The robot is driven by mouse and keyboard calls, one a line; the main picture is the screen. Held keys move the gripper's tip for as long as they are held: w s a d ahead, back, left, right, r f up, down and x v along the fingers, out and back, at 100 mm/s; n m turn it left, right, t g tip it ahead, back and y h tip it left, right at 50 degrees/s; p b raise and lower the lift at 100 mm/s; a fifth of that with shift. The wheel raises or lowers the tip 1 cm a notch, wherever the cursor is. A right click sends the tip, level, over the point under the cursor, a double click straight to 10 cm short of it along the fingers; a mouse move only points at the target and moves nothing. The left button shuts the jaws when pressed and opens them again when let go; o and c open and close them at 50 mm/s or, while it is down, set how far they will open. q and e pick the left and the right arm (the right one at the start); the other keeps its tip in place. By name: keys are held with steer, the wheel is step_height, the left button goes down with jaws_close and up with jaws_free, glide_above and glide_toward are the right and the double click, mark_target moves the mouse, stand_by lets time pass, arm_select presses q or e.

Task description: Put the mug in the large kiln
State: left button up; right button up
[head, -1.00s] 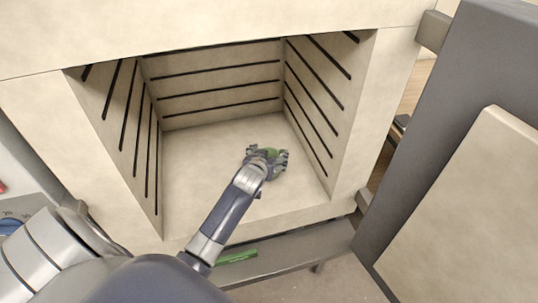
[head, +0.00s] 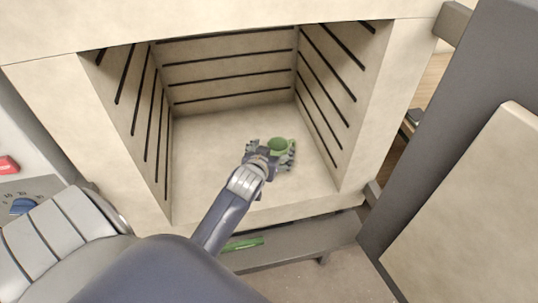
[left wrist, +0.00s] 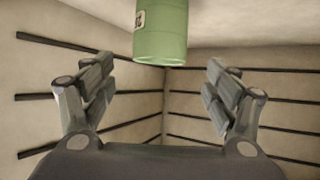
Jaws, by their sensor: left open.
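The green mug (head: 278,146) stands upright on the floor of the large kiln (head: 205,170), right of the middle. In the left wrist view the mug (left wrist: 161,32) shows at the top, with a small pale label on its side. My left gripper (head: 270,152) is inside the kiln, open, its fingers spread to either side of the mug. In the left wrist view the open fingers (left wrist: 161,85) have a clear gap between them, and neither is seen pressing on the mug. My right gripper is not in view.
The kiln's open door (head: 470,190) stands at the right. Dark grooved lines run along the kiln walls. A grey ledge (head: 300,246) with a green strip (head: 243,244) lies below the opening. A panel with a blue knob (head: 22,206) is at the left.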

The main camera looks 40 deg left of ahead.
arm_select(q)
steer(key=shift+v, duration=1.8)
